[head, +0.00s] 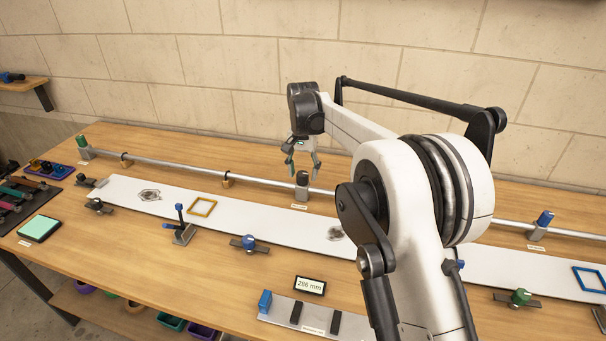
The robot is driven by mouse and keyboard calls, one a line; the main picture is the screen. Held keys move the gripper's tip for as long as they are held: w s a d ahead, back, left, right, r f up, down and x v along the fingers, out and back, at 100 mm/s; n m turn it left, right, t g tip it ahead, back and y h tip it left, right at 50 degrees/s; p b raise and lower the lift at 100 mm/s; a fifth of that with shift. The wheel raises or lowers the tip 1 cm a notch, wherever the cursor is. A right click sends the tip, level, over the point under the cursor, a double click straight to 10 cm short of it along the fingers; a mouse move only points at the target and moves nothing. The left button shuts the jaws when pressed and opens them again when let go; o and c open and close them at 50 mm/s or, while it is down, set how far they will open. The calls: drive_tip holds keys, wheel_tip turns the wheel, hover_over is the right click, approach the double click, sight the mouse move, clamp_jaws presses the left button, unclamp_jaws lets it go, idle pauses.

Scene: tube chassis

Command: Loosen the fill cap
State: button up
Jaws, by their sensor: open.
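My gripper (302,172) is open and points down over the metal tube (395,207) behind the white board. A dark, round-topped fitting (302,179) stands on the tube below the fingers and appears between or just behind the fingertips. I cannot tell whether they touch it. A green-topped fitting (82,142) sits at the tube's left end, and a blue-topped fitting (545,217) stands towards its right. The labels are too small to read, so I cannot tell which one is the fill cap.
A long white board (270,222) lies along the wooden bench (215,270), with clamps on its front edge and a yellow frame (202,207) on it. A display (310,285) reads 286 mm. My arm hides part of the board and tube at the right.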

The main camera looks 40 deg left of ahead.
sight(304, 172)
wheel_tip(304, 172, up, 11)
idle(0.4)
drive_tip(key=shift+d, duration=0.1)
idle(0.3)
